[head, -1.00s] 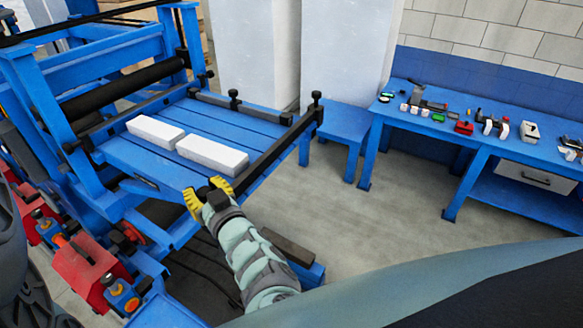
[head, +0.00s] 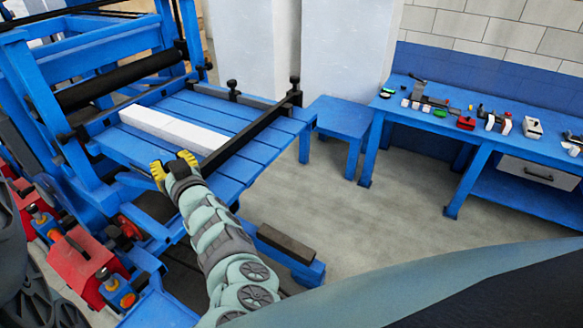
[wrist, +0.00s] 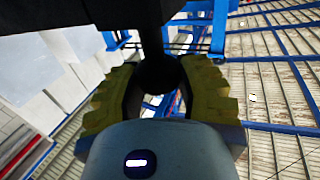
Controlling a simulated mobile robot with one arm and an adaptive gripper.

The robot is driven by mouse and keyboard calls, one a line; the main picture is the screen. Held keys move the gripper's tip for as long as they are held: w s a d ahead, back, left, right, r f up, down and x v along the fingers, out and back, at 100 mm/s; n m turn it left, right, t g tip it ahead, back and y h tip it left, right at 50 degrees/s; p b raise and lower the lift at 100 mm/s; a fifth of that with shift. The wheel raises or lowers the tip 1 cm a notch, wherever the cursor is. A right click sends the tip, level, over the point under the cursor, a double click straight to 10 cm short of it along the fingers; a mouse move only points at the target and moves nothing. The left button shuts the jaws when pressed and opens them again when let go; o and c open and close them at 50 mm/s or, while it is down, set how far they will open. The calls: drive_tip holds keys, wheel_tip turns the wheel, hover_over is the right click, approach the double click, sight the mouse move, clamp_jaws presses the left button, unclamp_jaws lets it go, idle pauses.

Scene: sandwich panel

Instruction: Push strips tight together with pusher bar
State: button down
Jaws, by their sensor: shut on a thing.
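Two white strips (head: 160,124) lie end to end in one line on the blue slatted table, with no clear gap between them in the head view. The black pusher bar (head: 248,136) lies across the table, close to the strips' right end. I cannot tell whether it touches them, as my gripper is near there. My gripper (head: 174,166), with yellow fingers, is at the bar's near end. In the wrist view my gripper (wrist: 158,92) is shut around a dark round knob (wrist: 158,68) of the bar.
A black side rail (head: 232,94) with a knob runs along the table's far edge. A black roller (head: 118,80) in a blue frame stands at the left. A blue workbench (head: 440,125) with small tools stands at the right. The table right of the bar is clear.

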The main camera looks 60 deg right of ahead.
drive_tip(key=c, duration=0.6)
unclamp_jaws()
drive_tip(key=shift+o, duration=0.2)
drive_tip(key=shift+s, duration=0.1)
drive_tip(key=v, duration=0.7)
drive_tip(key=shift+s, duration=0.2)
